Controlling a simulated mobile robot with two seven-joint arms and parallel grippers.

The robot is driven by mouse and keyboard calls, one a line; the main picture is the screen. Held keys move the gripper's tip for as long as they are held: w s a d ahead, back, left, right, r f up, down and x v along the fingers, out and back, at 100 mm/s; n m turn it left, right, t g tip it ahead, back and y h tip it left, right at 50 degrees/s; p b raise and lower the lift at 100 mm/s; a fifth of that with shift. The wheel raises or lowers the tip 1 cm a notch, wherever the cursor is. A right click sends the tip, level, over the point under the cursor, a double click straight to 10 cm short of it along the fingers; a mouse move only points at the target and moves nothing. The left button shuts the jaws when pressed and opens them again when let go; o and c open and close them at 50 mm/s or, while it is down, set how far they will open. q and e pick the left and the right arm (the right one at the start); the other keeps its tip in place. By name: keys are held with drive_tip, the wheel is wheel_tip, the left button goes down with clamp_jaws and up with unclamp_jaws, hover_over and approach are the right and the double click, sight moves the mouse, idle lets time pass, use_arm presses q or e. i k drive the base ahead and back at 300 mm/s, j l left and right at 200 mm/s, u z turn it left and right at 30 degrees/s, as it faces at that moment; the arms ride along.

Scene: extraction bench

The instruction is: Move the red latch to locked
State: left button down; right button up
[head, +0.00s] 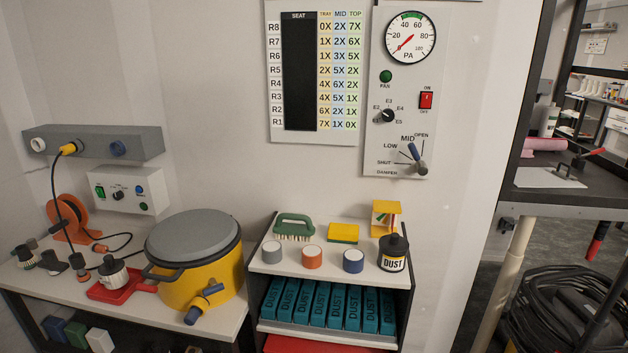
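No part is clearly a red latch with a locked mark in the head view. A red-tipped lever (593,152) rises from the right-hand bench beside a pale plate (548,178) that carries a dark handle-like part. Another red-ended bar (596,244) hangs below that bench's edge. Whether either of them is the latch, and its setting, I cannot tell. The yellow canister (205,280) with a grey lid (193,236) stands on the left bench; no red latch shows on its visible side. Neither of my grippers is in view.
A wall panel holds a gauge (410,38), a red switch (426,100) and a damper lever (417,158). Coiled black hose (565,300) lies under the right bench.

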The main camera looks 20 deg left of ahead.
sight(152, 288)
drive_tip(key=u, duration=1.6)
